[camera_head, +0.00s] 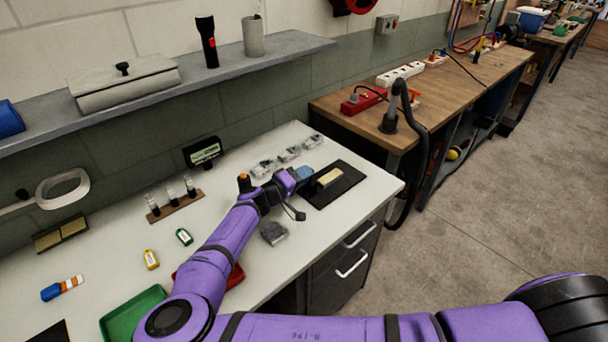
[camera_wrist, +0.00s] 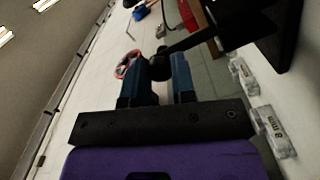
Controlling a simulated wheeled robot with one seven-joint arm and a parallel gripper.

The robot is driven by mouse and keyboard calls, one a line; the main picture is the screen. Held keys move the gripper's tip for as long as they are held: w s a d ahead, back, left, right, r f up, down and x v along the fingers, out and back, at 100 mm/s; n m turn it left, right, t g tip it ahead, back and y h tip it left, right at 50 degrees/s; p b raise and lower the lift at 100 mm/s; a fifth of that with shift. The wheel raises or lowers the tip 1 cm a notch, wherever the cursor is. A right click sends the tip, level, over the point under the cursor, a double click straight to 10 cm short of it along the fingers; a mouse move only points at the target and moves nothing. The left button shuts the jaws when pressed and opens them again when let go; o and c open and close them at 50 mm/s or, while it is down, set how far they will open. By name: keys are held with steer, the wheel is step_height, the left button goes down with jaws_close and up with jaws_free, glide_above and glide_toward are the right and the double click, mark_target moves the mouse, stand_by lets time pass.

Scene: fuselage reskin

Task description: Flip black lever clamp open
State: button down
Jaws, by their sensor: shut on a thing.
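In the head view my gripper (camera_head: 306,174) is low over the white bench, at the left edge of a black plate (camera_head: 345,188) carrying a pale yellow block (camera_head: 328,178). In the wrist view the two blue fingers of my gripper (camera_wrist: 164,78) are closed around the rounded end of a black lever (camera_wrist: 160,65). The lever's thin arm slants up and right toward a large black body (camera_wrist: 268,25) at the top right. The fingers hide part of the lever's end. In the head view my gripper hides the lever, so its angle there cannot be told.
Several clear labelled blocks (camera_head: 289,154) stand behind the plate; one (camera_wrist: 278,130), marked 8 mm, is close on the right in the wrist view. A grey block (camera_head: 273,233) lies in front of my arm. A green tray (camera_head: 134,312) is at front left. A wooden bench (camera_head: 450,90) stands beyond.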

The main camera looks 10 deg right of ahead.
steer(key=shift+f, duration=0.1)
steer(key=c, duration=0.9)
jaws_free()
steer(key=shift+c, duration=0.2)
steer(key=v, duration=1)
steer(key=shift+s+a, duration=0.25)
steer(key=shift+a, duration=0.05)
steer(key=shift+d, duration=0.1)
